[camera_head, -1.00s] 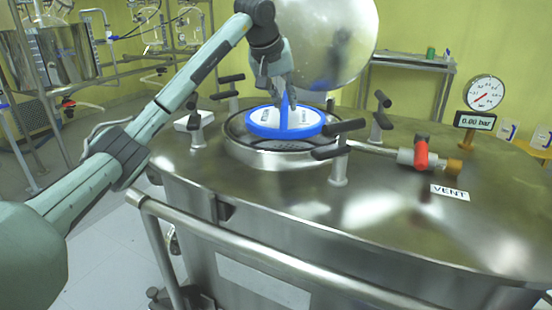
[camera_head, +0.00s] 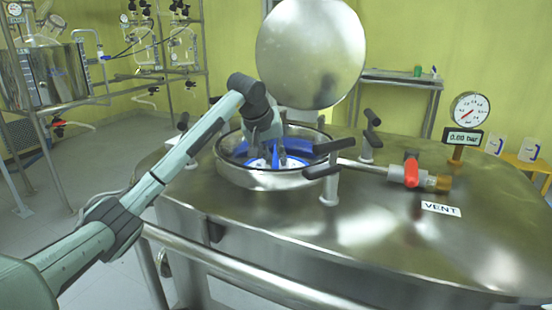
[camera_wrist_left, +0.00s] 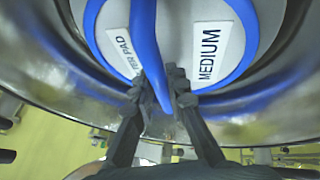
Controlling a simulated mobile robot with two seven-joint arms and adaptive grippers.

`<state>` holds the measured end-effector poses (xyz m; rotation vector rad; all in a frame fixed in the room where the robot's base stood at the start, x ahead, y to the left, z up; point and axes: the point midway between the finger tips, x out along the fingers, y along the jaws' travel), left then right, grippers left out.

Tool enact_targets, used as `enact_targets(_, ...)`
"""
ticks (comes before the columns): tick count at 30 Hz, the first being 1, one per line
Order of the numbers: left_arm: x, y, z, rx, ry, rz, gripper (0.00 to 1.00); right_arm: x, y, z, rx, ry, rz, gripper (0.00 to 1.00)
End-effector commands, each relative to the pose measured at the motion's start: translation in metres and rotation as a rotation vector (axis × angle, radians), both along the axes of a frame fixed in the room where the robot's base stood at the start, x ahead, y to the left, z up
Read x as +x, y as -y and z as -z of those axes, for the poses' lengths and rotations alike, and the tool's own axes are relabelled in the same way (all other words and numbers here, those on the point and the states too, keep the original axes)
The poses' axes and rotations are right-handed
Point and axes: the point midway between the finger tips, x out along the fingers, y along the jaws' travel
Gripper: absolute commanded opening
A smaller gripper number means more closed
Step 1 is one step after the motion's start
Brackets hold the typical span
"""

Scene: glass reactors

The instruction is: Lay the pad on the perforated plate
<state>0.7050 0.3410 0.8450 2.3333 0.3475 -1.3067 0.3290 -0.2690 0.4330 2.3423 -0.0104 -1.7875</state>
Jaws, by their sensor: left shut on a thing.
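The pad (camera_head: 297,147) is a white disc with a blue rim and an upright blue handle. It is inside the round opening of the steel vessel, below the rim (camera_head: 272,182). My left gripper (camera_head: 270,157) reaches down into the opening. In the left wrist view, my left gripper (camera_wrist_left: 160,88) is shut on the blue handle, and the pad (camera_wrist_left: 238,58) shows labels reading "MEDIUM" and, partly covered, "TER PAD". The perforated plate is hidden, so I cannot tell whether the pad touches it. My right gripper is not in view.
The round lid (camera_head: 310,55) stands open behind the opening. Black clamp handles (camera_head: 335,146) stick out around the rim, close on its right side. A red-handled vent valve (camera_head: 411,171) and a pressure gauge (camera_head: 469,110) stand farther right.

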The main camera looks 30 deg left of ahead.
Motion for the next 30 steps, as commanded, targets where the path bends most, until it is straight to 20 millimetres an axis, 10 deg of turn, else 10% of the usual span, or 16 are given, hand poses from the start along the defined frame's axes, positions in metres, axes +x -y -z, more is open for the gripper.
enact_targets(8, 0.000, 0.000, 0.005, 0.001, 0.002, 0.001, 0.00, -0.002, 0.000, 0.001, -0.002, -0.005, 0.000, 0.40)
enact_targets(14, 0.000, 0.000, 0.005, 0.001, 0.000, 0.001, 0.35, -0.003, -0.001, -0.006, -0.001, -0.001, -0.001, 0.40)
enact_targets(30, -0.013, -0.001, -0.024, 0.003, 0.004, 0.000, 0.35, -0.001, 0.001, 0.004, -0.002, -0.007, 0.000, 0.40)
